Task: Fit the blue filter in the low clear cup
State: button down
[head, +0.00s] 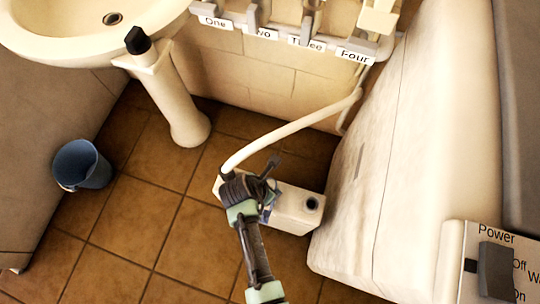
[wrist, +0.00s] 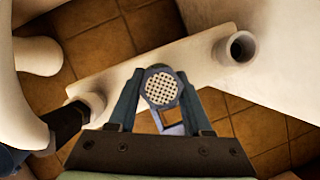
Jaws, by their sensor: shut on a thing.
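The blue filter (wrist: 160,88) shows in the wrist view as a round, light face full of small holes on a blue frame. My gripper (wrist: 160,82) is shut on it, with a finger on each side. In the head view my gripper (head: 267,206) is above the low cream box, and the filter is mostly hidden. A low round cup (head: 312,203) with a dark opening is at the box's right end. The cup (wrist: 238,48) also shows in the wrist view, up and right of the filter and apart from it. I cannot tell if its wall is see-through.
A cream pipe (head: 290,129) curves down to the box's left end. A blue bucket (head: 83,165) stands on the floor at left. The basin pedestal (head: 180,105), a rack labelled One to Four (head: 265,34) and a large cream block (head: 400,160) surround the box.

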jog(key=shift+r+p, duration=0.85)
jog(key=shift+p, duration=0.15)
jog(key=shift+f+b, duration=0.35)
jog(key=shift+f, duration=0.5)
dwell(1.0)
jog(key=shift+r, duration=0.25)
jog(key=shift+r+p, duration=0.3)
jog(key=shift+p, duration=0.35)
jog(key=shift+r+p, duration=0.3)
jog(key=shift+p, duration=0.25)
jog(key=shift+f+b, duration=0.7)
jog(key=shift+f, duration=0.2)
dwell(0.5)
jog(key=c, duration=0.6)
grip_release()
jog(key=p+v, duration=1.1)
jog(key=p, duration=0.1)
